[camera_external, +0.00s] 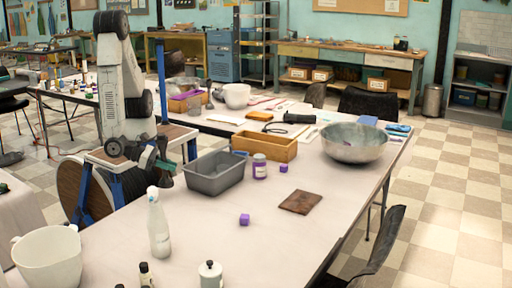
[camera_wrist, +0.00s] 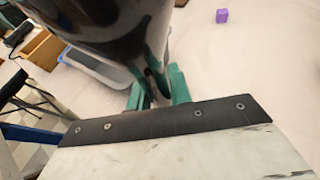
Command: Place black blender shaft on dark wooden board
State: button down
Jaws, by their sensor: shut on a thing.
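A large, shiny black object, which looks like the black blender shaft (camera_wrist: 105,25), fills the top of the wrist view. My gripper (camera_wrist: 158,92) has green fingers shut on it, and its lower end lies between them. In the external view my gripper (camera_external: 157,161) is above the table's left edge, left of the grey bin; the shaft is hard to make out there. The dark wooden board (camera_external: 300,202) lies flat and bare on the table, well to the right of my gripper. The board does not show in the wrist view.
A grey bin (camera_external: 214,174), a wooden box (camera_external: 265,146), a purple-labelled jar (camera_external: 259,167) and a metal bowl (camera_external: 354,143) stand behind. A white spray bottle (camera_external: 159,228) stands in front. A purple cube (camera_external: 244,219) lies left of the board. Table around the board is clear.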

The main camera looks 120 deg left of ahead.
jog(key=shift+s+a+r, duration=0.1)
jog(key=shift+s, duration=0.2)
jog(key=shift+r, duration=0.55)
notch_tip(320, 180, up, 5)
jog(key=shift+r, duration=0.1)
jog(key=w+a+n+g, duration=0.1)
jog(key=w+a, duration=0.2)
jog(key=w, duration=0.5)
jog(key=w+a, duration=0.3)
jog(key=w, duration=0.5)
jog(key=w+a+n+y, duration=0.1)
jog(key=w+a+y, duration=0.1)
jog(key=w+a, duration=1.3)
jog(key=shift+g, duration=0.3)
jog(key=w+f, duration=0.3)
jog(key=w, duration=0.1)
jog(key=w+a+f, duration=0.1)
jog(key=w+f, duration=0.2)
jog(key=w, duration=0.2)
jog(key=w+a+f, duration=0.1)
jog(key=w+f, duration=0.3)
jog(key=w, duration=0.1)
jog(key=shift+a, duration=0.1)
